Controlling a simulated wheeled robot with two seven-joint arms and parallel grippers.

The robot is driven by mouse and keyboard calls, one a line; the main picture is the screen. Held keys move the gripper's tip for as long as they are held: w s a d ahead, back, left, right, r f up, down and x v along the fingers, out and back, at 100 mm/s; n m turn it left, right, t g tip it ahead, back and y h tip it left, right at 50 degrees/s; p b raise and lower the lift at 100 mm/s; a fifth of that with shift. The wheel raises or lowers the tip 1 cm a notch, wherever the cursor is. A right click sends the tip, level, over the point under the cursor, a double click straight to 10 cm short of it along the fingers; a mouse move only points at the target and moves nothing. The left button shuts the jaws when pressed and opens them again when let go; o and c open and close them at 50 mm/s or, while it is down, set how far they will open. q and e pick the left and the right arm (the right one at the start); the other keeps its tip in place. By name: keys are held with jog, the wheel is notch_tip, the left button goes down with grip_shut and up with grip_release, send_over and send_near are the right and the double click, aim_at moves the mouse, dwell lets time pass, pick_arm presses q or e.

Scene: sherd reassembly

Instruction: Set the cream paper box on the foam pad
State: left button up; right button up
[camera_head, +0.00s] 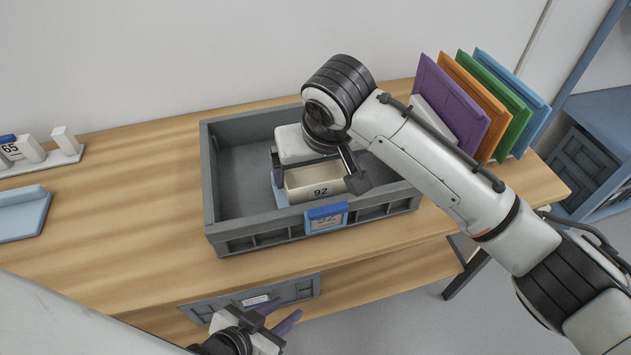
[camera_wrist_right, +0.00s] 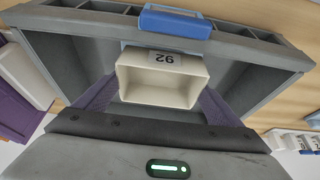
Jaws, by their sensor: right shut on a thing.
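The cream paper box (camera_head: 316,184), open-topped and labelled 92, is upright inside the grey crate. My right gripper (camera_head: 318,177) is shut on it, with one finger at each side; the box (camera_wrist_right: 160,84) also shows between the purple fingers in the right wrist view. A pale blue flat piece, apparently the foam pad (camera_head: 281,196), shows at the box's left edge, mostly hidden under it. I cannot tell whether the box touches it. My left gripper (camera_head: 278,314) is open and empty, low in front of the table.
The grey crate (camera_head: 211,190) stands on the wooden table, with a blue label holder (camera_head: 326,217) on its front. Coloured panels (camera_head: 450,108) stand at the right. A pale blue tray (camera_head: 24,216) and a rack of white blocks (camera_head: 40,155) are at the left. The table between is clear.

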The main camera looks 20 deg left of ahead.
aim_at(315, 182)
jog(key=shift+f, duration=1.65)
jog(key=shift+f, duration=0.1)
jog(key=o, duration=0.9)
jog(key=shift+r, duration=0.25)
jog(key=p+v, duration=0.1)
jog(key=v, duration=1)
jog(key=shift+s+d+r, duration=0.1)
jog(key=shift+r, duration=0.3)
